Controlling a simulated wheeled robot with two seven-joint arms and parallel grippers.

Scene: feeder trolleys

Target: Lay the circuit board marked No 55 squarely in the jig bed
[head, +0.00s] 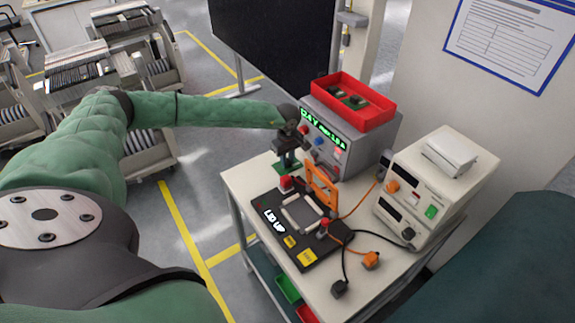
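The jig is a dark base (275,219) on the bench, with a lit "LID UP" sign. Its grey jig bed (302,212) shows bare in the middle. The orange lid frame (321,186) stands raised at the bed's far side. My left gripper (288,160) points down near the bench's far left corner, beyond the jig. A green circuit board (284,168) is right at its fingertips; I cannot tell whether it is gripped or lies on the bench. Its number cannot be read. My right gripper is out of view.
A red bin (366,115) with green boards sits on a grey supply unit (342,160) with a lit display. A cream instrument (440,185) stands at the right. Cables and an orange plug (371,260) lie at the front right. Feeder trolleys (80,85) stand at the left.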

